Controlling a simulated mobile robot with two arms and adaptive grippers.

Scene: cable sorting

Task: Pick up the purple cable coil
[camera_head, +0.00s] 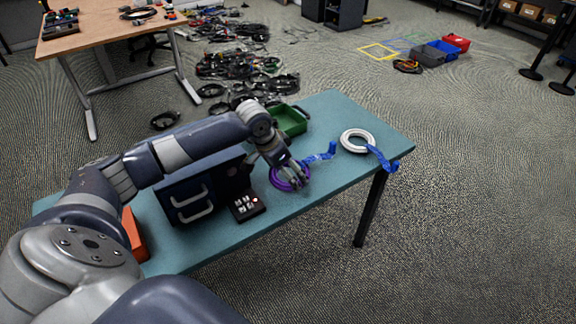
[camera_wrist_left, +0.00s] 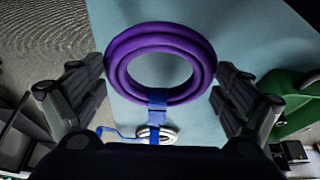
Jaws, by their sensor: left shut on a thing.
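The purple cable coil (camera_head: 283,185) is at the table's front edge in the head view, with a blue strap (camera_head: 321,156) reaching to its right. My left gripper (camera_head: 292,172) is over it and partly hides it. In the left wrist view the coil (camera_wrist_left: 160,36) is a thick purple ring between the two fingers of my left gripper (camera_wrist_left: 160,68), which is shut on it. The blue strap (camera_wrist_left: 157,106) hangs at the ring's near side. Whether the coil is clear of the tabletop I cannot tell. My right gripper is not in view.
The teal table (camera_head: 326,109) also holds a white cable coil (camera_head: 356,150) with a blue strap at its right end, a green bin (camera_head: 298,122), a dark blue case (camera_head: 172,183) and a small dark box (camera_head: 246,207). The table's right part is mostly clear.

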